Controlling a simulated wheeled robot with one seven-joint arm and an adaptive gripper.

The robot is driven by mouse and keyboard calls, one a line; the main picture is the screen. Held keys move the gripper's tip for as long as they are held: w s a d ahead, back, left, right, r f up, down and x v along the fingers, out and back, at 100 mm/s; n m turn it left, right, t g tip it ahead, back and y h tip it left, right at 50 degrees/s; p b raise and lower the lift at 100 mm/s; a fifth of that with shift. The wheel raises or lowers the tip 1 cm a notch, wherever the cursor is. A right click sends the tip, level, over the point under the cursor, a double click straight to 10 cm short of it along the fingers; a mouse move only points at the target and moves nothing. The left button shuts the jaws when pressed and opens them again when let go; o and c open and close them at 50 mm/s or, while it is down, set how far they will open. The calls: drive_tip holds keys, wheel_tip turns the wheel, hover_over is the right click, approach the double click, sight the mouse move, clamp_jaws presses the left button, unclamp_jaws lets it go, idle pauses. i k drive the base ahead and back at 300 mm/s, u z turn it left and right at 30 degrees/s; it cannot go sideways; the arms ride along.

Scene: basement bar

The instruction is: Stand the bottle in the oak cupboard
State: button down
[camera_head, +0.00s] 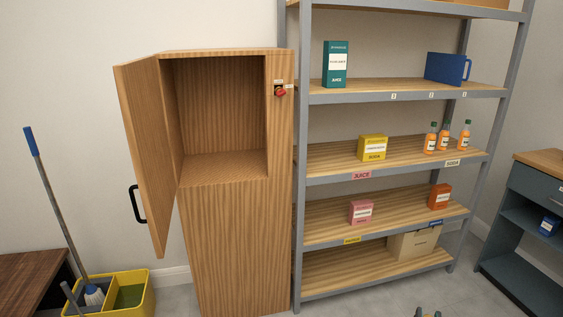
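The oak cupboard (235,240) stands left of the shelf rack. Its door (147,150) is swung open to the left, and the upper compartment (222,163) is empty. Three orange bottles with pale labels stand upright on the rack's second board from the top: a left one (430,139), a middle one (443,138) and a right one (464,137). The frame does not show which one is the task's bottle. What looks like the tip of my gripper (428,313) just shows at the bottom edge, far below the bottles; its finger opening is not clear.
A grey metal rack (300,200) holds boxes, a blue jug (447,68) and a carton (414,243). A red knob (280,91) is on the cupboard front. A yellow mop bucket (140,301) stands at lower left, a dark blue cabinet (530,190) at right. Floor before the rack looks clear.

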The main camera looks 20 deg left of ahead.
sight(223, 167)
drive_tip(key=u, duration=0.5)
drive_tip(key=i, duration=0.6)
drive_tip(key=u, duration=0.5)
